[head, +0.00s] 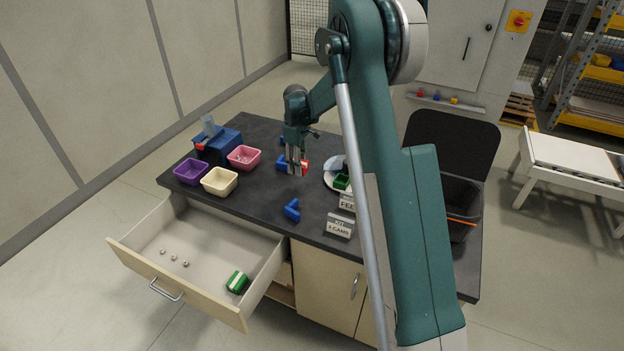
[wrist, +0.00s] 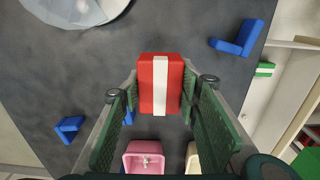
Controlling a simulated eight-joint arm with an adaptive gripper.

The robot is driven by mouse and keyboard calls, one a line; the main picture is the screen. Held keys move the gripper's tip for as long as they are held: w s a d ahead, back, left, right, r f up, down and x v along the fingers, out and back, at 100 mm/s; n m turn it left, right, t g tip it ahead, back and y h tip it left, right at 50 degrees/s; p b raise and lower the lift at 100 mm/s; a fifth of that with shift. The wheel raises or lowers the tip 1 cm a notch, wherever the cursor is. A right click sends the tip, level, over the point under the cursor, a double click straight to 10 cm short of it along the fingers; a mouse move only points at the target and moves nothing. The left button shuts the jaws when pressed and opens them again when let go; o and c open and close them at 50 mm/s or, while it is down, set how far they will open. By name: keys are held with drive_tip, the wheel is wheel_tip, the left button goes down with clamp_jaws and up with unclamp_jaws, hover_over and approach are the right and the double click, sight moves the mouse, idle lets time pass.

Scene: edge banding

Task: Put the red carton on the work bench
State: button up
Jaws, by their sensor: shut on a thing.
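The red carton (head: 305,167) has a white stripe and shows between the fingers of my gripper (head: 296,168), over the middle of the dark work bench (head: 255,197). In the wrist view the red carton (wrist: 146,88) fills the gap between the two green finger pads, and my gripper (wrist: 160,97) is shut on it. The bench top (wrist: 200,45) shows behind it. I cannot tell whether the carton's underside touches the bench. The fingers hide part of the carton in the head view.
Purple (head: 190,172), cream (head: 219,182) and pink (head: 243,157) bins stand at the left. Blue angled pieces (head: 292,210) lie nearby. The open drawer (head: 200,250) holds another green carton (head: 237,282).

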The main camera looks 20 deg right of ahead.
hover_over(299, 188)
drive_tip(key=shift+f, duration=2.85)
drive_tip(key=shift+f, duration=1.9)
drive_tip(key=shift+f+b, duration=0.15)
drive_tip(key=shift+b, duration=0.3)
drive_tip(key=o, duration=0.9)
wheel_tip(299, 188, up, 12)
drive_tip(key=shift+r+p, duration=0.2)
drive_tip(key=shift+p, duration=0.35)
